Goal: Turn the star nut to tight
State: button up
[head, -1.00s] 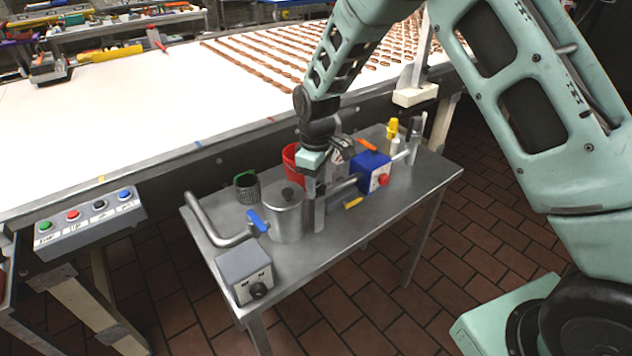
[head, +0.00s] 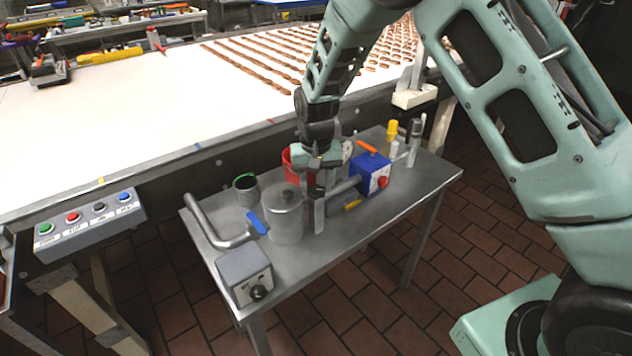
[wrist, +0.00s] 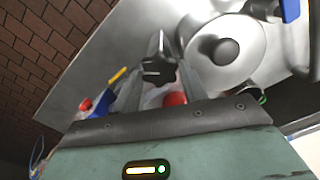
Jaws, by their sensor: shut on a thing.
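The star nut (wrist: 158,69) is a black star-shaped knob in the wrist view, just left of the metal pot. My gripper (wrist: 160,62) has one finger on each side of it and is shut on it. In the head view my gripper (head: 318,168) is over the middle of the small steel table, beside the pot and above an upright metal plate (head: 319,215). The star nut is mostly hidden there by the gripper. I cannot tell how tight the nut is.
The lidded pot (head: 287,222) stands close to my gripper, with a blue-handled pipe (head: 222,236) at its left. A red container (head: 291,157) is behind. A blue box (head: 371,173) and upright bottles (head: 393,136) are to the right. A grey switch box (head: 244,276) is at the front left.

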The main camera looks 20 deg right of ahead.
aim_at(317, 189)
jog(key=m+p, duration=0.1)
jog(key=m, duration=0.4)
jog(key=shift+r+m, duration=0.1)
jog(key=shift+m, duration=0.2)
jog(key=shift+m+p, duration=0.65)
jog(key=shift+m, duration=1.45)
jog(key=o, duration=1)
jog(key=shift+c, duration=0.2)
notch_tip(317, 189, up, 17)
jog(key=b, duration=0.3)
jog(key=shift+r, duration=0.15)
